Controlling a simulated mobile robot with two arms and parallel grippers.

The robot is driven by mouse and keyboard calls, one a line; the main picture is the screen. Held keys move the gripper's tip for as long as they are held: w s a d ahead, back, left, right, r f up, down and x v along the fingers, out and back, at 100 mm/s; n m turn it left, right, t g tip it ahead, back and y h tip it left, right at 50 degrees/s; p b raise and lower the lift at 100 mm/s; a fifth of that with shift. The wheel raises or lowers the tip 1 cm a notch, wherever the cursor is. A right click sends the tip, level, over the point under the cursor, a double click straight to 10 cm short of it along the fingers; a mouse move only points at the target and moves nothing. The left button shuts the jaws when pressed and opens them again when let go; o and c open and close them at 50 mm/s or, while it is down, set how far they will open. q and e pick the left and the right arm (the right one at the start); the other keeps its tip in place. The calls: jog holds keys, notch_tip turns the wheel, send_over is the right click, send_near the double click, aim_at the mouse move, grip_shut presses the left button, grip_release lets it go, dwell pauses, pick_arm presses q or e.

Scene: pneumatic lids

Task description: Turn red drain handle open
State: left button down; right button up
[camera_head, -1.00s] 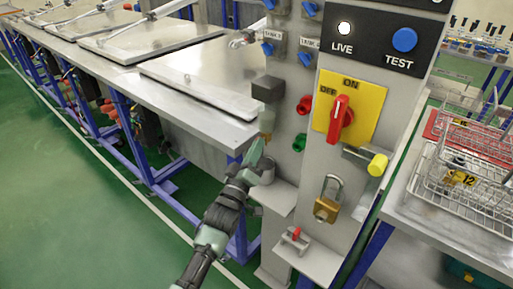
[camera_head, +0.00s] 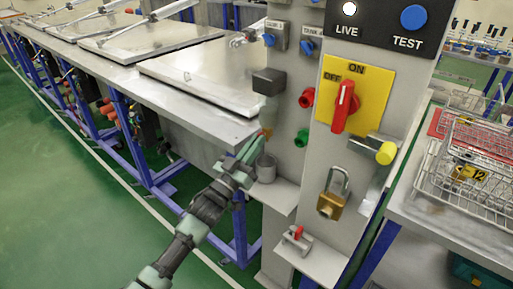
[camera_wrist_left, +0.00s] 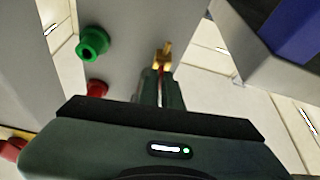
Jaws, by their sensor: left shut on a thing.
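The red drain handle (camera_wrist_left: 160,83) shows as a thin red strip between my left fingers in the left wrist view, just below a small brass valve (camera_wrist_left: 163,55). In the head view the valve (camera_head: 267,131) is small and blurred, under a dark grey block on the panel column. My left gripper (camera_head: 252,148) reaches up to it from the lower left. In the left wrist view its fingers (camera_wrist_left: 160,92) are shut on the red handle, which they largely hide. I cannot tell the handle's exact angle. My right gripper is not in view.
A grey cup (camera_head: 265,168) stands on a ledge right below the valve. Red (camera_head: 306,98) and green (camera_head: 301,138) knobs stick out of the column nearby. The steel table (camera_head: 190,112) borders my left arm. A yellow switch plate (camera_head: 368,92) and padlock (camera_head: 331,205) are to the right.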

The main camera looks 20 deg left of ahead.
pick_arm(q)
jog(key=m+g+h, duration=0.1)
jog(key=m+h, duration=0.1)
jog(key=m, duration=0.3)
jog(key=m+g+h+b, duration=0.1)
jog(key=m+h, duration=0.1)
jog(key=m, duration=0.2)
jog(key=m+g+h, duration=0.1)
jog(key=m+g, duration=0.1)
jog(key=m, duration=0.3)
jog(key=shift+w+a+m+h, duration=0.1)
jog(key=shift+a+m+h, duration=0.2)
jog(key=shift+a+h, duration=0.1)
jog(key=shift+m, duration=0.3)
jog(key=c, duration=1.6)
grip_release()
jog(key=shift+r, duration=0.1)
